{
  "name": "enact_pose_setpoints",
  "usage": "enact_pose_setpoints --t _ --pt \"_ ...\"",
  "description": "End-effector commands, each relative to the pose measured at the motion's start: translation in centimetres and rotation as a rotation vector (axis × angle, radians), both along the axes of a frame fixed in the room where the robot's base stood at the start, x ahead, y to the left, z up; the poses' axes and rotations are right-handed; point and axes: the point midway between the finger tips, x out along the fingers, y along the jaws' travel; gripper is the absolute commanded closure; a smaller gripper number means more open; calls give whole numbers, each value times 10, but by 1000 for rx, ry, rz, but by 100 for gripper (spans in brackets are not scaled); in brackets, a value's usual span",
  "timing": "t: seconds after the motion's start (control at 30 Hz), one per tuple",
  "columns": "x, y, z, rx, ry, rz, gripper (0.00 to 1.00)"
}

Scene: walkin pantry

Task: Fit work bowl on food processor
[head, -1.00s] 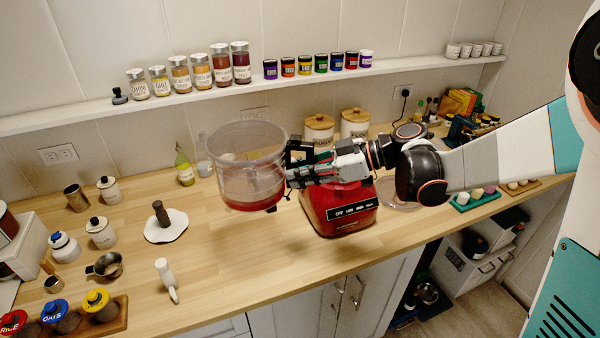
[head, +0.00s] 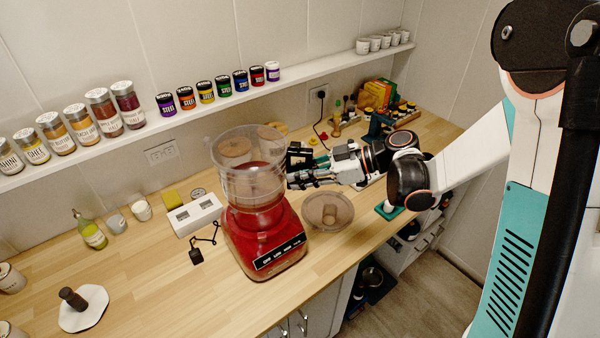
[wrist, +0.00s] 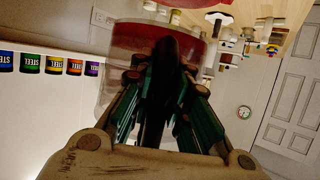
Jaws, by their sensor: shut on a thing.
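The clear work bowl (head: 245,180) is upright directly over the red food processor base (head: 262,243) in the head view. Its lower part overlaps the base's top, and I cannot tell if it is seated or just above. My gripper (head: 294,180) is at the bowl's right side, shut on its dark handle. In the wrist view the fingers (wrist: 168,95) close around the dark handle, with the bowl's reddish lower part (wrist: 130,42) behind. The handle is mostly hidden by the fingers. A clear round lid (head: 328,211) lies on the counter right of the base.
A white box (head: 194,214) and a small dark item on a cord (head: 197,256) are left of the base. A green-yellow bottle (head: 90,232) stands farther left. A jar shelf (head: 150,124) runs along the wall behind.

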Motion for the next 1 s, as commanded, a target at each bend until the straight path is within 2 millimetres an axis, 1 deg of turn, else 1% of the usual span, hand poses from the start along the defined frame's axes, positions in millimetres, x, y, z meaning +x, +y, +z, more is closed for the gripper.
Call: enact_pose_setpoints --t 0.4,0.57,1.0 --pt "0 0 -2 2 1 0 100" --pt "0 0 -13 2 1 0 100" --pt "0 0 -50 2 1 0 100"
